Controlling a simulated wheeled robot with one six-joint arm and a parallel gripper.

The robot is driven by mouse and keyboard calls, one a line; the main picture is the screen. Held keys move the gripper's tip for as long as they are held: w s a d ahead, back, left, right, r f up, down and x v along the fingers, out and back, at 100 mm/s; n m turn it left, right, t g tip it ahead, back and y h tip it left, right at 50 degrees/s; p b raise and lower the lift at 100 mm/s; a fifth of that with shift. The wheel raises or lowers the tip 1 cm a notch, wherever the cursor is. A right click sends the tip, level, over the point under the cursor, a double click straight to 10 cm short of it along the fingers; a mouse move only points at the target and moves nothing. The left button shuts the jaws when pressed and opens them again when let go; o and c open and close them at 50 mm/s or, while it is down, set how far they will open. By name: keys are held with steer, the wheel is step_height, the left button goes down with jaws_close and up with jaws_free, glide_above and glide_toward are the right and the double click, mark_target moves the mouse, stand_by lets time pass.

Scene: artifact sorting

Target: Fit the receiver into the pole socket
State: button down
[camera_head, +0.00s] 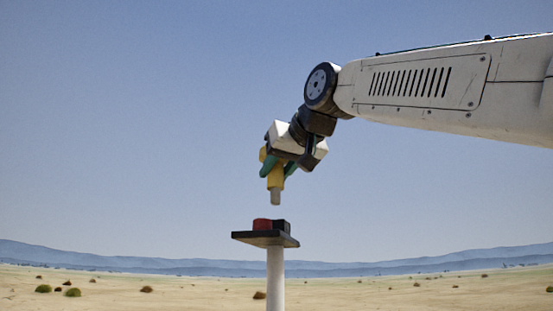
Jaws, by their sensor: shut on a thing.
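My gripper (279,168) has green fingers and is shut on a yellow piece with a grey lower end, which I take as the receiver (275,181). The receiver hangs nearly upright, its grey tip pointing down. A white pole (275,282) stands below and carries a dark flat plate (248,236). On the plate sit a red round part (262,224) and a black block (283,226). The grey tip is above these parts, with a visible gap. I cannot tell which part is the socket, and no socket opening shows from this side.
Open sandy desert with scattered shrubs (73,292) lies behind, with low blue hills (120,262) on the horizon. The air around the pole is clear. My arm reaches in from the upper right.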

mark_target(278, 198)
steer(key=shift+f, duration=1.05)
steer(key=shift+f, duration=1)
stand_by(0.6)
steer(key=shift+f, duration=0.35)
steer(key=shift+f, duration=0.7)
steer(key=c, duration=0.9)
jaws_free()
steer(key=v, duration=0.8)
